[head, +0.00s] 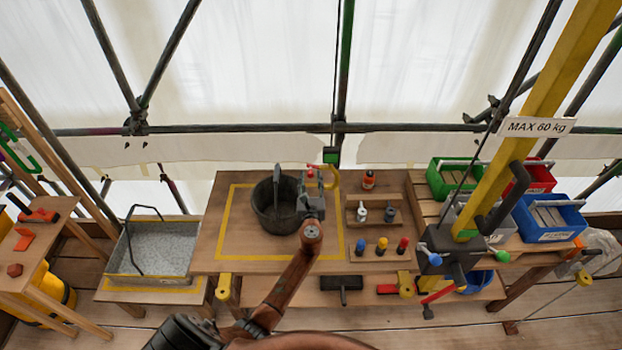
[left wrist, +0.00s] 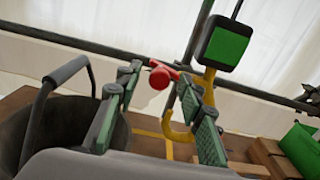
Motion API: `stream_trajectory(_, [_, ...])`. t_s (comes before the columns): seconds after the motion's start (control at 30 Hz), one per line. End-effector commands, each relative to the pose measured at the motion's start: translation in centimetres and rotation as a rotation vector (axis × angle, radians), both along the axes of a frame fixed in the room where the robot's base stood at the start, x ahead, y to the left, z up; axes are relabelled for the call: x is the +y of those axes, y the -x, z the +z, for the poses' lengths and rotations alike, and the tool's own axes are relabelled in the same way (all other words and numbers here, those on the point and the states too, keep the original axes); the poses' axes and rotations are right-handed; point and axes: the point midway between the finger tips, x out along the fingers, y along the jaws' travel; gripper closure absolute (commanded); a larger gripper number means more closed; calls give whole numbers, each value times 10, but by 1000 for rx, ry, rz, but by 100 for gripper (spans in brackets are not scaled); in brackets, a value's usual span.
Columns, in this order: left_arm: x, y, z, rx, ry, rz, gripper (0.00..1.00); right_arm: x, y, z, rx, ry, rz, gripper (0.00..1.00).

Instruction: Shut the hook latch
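A yellow hook (head: 333,178) hangs under a small green block (head: 331,155) above the back of the workbench. In the left wrist view the hook (left wrist: 178,132) curves down below the green block (left wrist: 225,43). A red round-ended piece (left wrist: 159,77), which looks like its latch, sticks out beside the hook's upper part; whether the latch is open or shut I cannot tell. My left gripper (left wrist: 163,85) is open, its two fingers on either side of the red piece, with no clear contact. In the head view this gripper (head: 313,188) partly hides the hook. My right gripper is out of view.
A black bucket (head: 267,218) with a raised handle stands just left of my left gripper. A rack with small fittings (head: 374,212) and several coloured knobs are to the right. A yellow post (head: 515,130) and coloured bins stand farther right; a grey tray (head: 160,250) is left.

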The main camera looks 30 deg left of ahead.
Motion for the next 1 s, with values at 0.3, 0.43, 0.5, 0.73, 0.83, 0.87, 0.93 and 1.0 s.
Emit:
stream_trajectory(0.3, [0,0,0,-1,1,0,70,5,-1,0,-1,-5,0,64])
stream_trajectory(0.43, [0,0,0,-1,1,0,79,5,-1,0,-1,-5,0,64])
stream_trajectory(0.5, [0,0,0,-1,1,0,84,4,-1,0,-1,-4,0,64])
stream_trajectory(0.73, [0,0,0,-1,1,0,100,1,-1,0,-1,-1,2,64])
stream_trajectory(0.83, [0,0,0,-1,1,0,100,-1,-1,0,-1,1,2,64])
stream_trajectory(0.87, [0,0,0,-1,2,0,100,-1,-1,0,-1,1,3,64])
stream_trajectory(0.93, [0,0,0,-2,3,0,100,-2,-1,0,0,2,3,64])
stream_trajectory(1.0, [0,0,0,-5,9,0,100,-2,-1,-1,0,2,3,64])
